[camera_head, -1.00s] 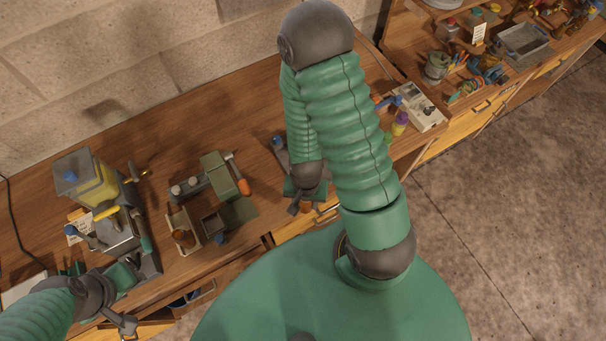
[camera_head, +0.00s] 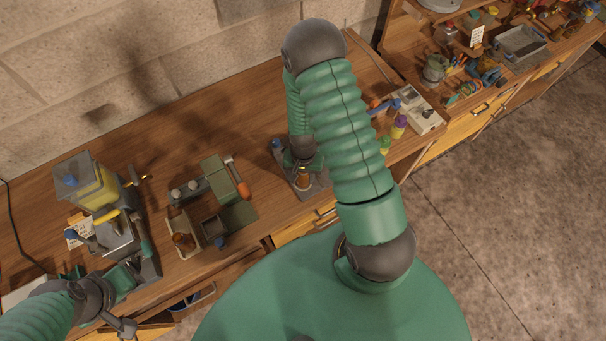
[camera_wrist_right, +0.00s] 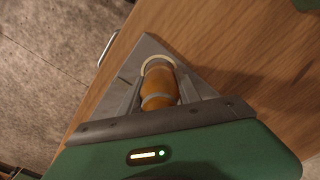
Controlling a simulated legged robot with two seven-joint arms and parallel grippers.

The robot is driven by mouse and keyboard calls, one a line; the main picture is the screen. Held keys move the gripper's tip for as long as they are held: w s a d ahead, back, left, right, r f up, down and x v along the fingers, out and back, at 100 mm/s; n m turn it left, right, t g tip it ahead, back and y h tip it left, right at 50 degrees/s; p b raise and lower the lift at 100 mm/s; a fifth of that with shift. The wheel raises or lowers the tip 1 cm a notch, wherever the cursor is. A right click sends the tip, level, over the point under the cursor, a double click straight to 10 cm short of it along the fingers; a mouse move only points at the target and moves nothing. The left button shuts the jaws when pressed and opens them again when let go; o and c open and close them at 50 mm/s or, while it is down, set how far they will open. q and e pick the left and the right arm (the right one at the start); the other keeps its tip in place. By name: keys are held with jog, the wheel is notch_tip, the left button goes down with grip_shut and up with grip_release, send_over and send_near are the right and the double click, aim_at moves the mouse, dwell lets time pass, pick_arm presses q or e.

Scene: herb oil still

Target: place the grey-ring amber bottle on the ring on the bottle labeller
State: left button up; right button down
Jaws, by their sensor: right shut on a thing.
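The amber bottle (camera_wrist_right: 158,88) with a grey ring band is between the fingers of my right gripper (camera_wrist_right: 160,96), which is shut on it. In the head view the bottle (camera_head: 303,181) shows as a small amber shape below my right gripper (camera_head: 301,170). The bottle labeller (camera_wrist_right: 149,48) is a grey plate on the bench; it also shows in the head view (camera_head: 319,186). Its pale ring (camera_wrist_right: 145,66) shows around the bottle's far end, partly hidden by it. I cannot tell whether the bottle touches the plate. My left gripper (camera_head: 122,325) is at the lower left, its jaws unclear.
A wooden holder (camera_head: 196,247) with an amber bottle stands left of the labeller, beside grey-green equipment (camera_head: 218,178). A yellow-filled machine (camera_head: 92,183) stands further left. Small coloured bottles (camera_head: 398,126) and a white box (camera_head: 424,118) are to the right. Bench behind is clear.

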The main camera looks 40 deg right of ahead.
jog(key=c, duration=1.3)
grip_release()
jog(key=shift+a+f, duration=0.1)
jog(key=o, duration=0.4)
jog(key=shift+o, duration=0.2)
